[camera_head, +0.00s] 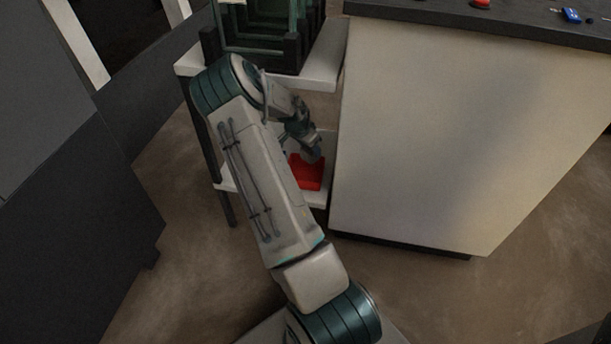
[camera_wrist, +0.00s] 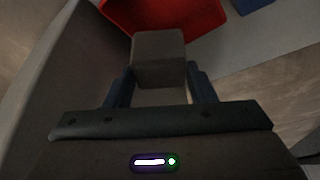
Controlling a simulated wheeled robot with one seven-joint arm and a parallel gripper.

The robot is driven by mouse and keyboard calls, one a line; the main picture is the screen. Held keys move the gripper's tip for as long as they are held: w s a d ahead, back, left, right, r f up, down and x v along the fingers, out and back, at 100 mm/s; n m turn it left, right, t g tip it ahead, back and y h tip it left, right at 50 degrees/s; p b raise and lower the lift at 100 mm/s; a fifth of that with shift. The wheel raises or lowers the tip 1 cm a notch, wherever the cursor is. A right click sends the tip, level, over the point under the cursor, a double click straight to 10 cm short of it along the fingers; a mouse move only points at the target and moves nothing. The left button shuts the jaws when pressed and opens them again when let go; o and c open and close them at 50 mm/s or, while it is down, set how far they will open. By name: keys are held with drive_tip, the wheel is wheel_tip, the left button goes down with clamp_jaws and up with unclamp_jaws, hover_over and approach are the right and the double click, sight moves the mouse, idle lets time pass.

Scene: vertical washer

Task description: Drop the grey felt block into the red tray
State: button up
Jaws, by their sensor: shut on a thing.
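The grey felt block (camera_wrist: 158,58) is between the two blue fingers of my gripper (camera_wrist: 160,84) in the wrist view. My gripper is shut on it. The red tray (camera_wrist: 185,14) lies just beyond the block in the wrist view, partly cut off by the top edge. In the head view the red tray (camera_head: 307,172) sits on the lower white shelf, and my gripper (camera_head: 314,155) is over or close to its far side. The block cannot be made out in the head view. The height of the block above the tray is hard to tell.
A white shelf unit (camera_head: 322,75) holds a dark rack (camera_head: 290,45) on its upper board, above the tray. A white cabinet (camera_head: 440,130) with a dark top stands close on the right. Dark panels (camera_head: 70,190) stand at the left. A blue thing (camera_wrist: 250,5) shows beside the tray.

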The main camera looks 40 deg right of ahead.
sight(308, 158)
drive_tip(key=shift+a+f+b, duration=0.1)
drive_tip(key=shift+f+b, duration=1.8)
drive_tip(key=shift+f, duration=1.05)
drive_tip(key=o, duration=1)
drive_tip(key=shift+r, duration=0.1)
drive_tip(key=p+v, duration=0.3)
drive_tip(key=v, duration=0.4)
drive_tip(key=shift+r, duration=0.25)
